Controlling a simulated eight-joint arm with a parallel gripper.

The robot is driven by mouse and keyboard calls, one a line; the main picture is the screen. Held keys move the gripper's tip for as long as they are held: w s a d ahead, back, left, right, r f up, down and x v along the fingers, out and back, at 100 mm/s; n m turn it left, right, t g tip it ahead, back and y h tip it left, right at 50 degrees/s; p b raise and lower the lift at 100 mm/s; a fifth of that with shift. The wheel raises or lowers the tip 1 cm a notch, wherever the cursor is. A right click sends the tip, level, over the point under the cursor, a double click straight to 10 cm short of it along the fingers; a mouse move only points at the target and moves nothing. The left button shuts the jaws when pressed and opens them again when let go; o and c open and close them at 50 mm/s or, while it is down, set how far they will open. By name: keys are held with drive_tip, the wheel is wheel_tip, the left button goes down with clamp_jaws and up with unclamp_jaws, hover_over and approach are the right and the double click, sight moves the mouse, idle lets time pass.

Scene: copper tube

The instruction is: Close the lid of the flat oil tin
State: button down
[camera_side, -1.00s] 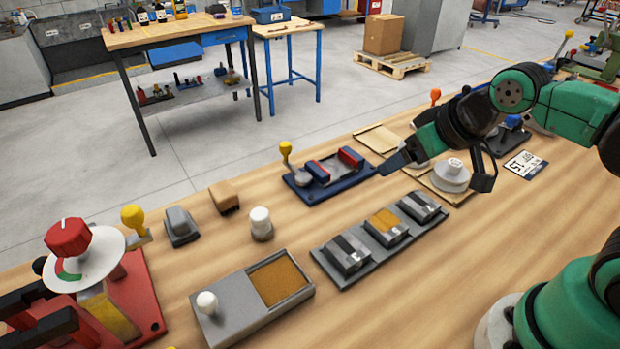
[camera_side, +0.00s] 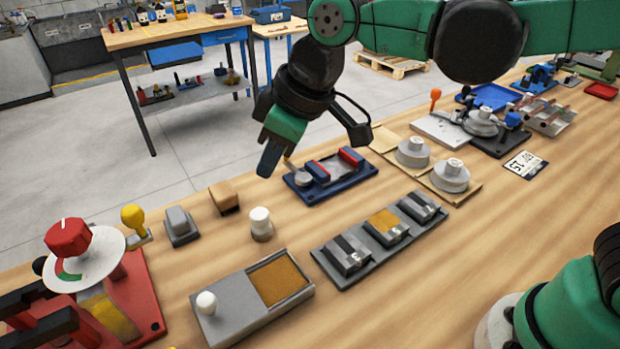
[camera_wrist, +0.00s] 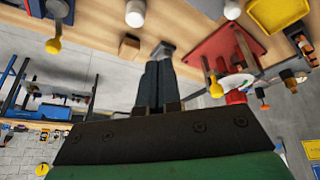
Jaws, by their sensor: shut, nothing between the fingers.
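The flat oil tin (camera_side: 285,302) is a low grey box at the front of the bench. Its grey lid (camera_side: 238,307), with a white knob (camera_side: 206,303), covers the left part. The right part is open and shows an amber-brown inside (camera_side: 278,281). My gripper (camera_side: 266,172) is shut and empty, in the air behind the tin and clear of it. Its closed dark fingers also show in the wrist view (camera_wrist: 156,82). A white knob (camera_wrist: 232,9) at the top edge there may be the lid's; the tin is mostly out of that view.
A small white-topped weight (camera_side: 260,224), a brown block (camera_side: 224,197) and a grey block (camera_side: 180,226) stand behind the tin. A red fixture with a dial (camera_side: 135,290) is to its left. A tray of metal blocks (camera_side: 335,270) is to its right. A blue fixture (camera_side: 345,185) lies near my gripper.

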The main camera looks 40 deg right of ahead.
sight(241, 287)
drive_tip(key=s+a+f+n+g, duration=0.1)
drive_tip(key=a+n, duration=0.2)
drive_tip(key=a, duration=0.4)
drive_tip(key=s+a+f+n+g, duration=0.2)
drive_tip(key=a+n, duration=0.1)
drive_tip(key=a, duration=0.5)
drive_tip(key=shift+y, duration=0.3)
drive_tip(key=x, duration=1)
drive_tip(key=shift+w+r, duration=0.1)
drive_tip(key=shift+w, duration=0.15)
drive_tip(key=d, duration=0.1)
drive_tip(key=s+d, duration=0.1)
drive_tip(key=shift+d, duration=0.3)
drive_tip(key=shift+s+d, duration=0.15)
drive_tip(key=shift+d, duration=0.45)
drive_tip(key=d, duration=0.8)
drive_tip(key=shift+d, duration=0.1)
